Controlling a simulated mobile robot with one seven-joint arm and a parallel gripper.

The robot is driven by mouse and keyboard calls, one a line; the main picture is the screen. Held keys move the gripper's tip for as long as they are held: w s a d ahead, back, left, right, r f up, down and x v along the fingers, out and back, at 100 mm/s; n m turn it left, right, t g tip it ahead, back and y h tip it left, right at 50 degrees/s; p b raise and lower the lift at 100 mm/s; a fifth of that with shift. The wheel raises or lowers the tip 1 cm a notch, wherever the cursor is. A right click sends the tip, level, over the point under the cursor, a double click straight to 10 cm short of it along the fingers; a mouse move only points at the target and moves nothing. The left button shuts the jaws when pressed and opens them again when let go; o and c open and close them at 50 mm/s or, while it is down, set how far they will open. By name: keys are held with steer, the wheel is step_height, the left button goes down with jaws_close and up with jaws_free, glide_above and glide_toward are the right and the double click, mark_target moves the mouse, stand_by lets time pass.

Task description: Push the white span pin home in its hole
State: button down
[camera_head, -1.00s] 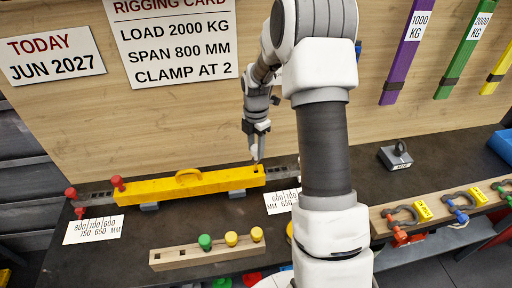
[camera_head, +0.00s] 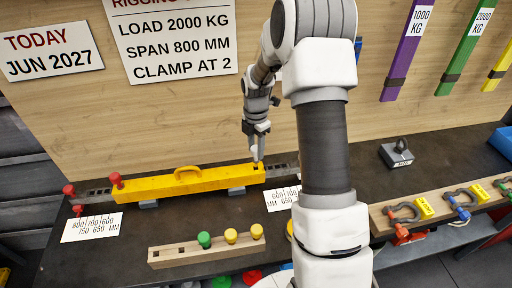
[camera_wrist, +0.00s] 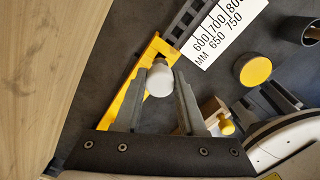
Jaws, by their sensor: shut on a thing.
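The white span pin (camera_wrist: 159,79) is held between the fingers of my gripper (camera_wrist: 157,88) in the wrist view, its rounded white head showing. In the head view my gripper (camera_head: 257,148) is just above the right end of the yellow beam (camera_head: 215,180). A dark square hole (camera_head: 255,167) shows in the beam's top at that end, just under the gripper. The beam (camera_wrist: 139,88) also shows beside the fingers in the wrist view.
Red pins (camera_head: 116,179) stand at the beam's left end. A wooden rack (camera_head: 200,251) with green and yellow pins lies in front. Span cards (camera_head: 92,227) lie on the dark bench. A shackle board (camera_head: 440,211) is at right. The wooden back wall stands close behind.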

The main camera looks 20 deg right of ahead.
mark_target(256, 156)
steer(key=shift+f+b, duration=1.15)
steer(key=shift+f, duration=0.7)
steer(key=shift+c, duration=2.1)
jaws_free()
steer(key=shift+r, duration=0.1)
step_height(256, 156, up, 17)
steer(key=shift+r, duration=0.2)
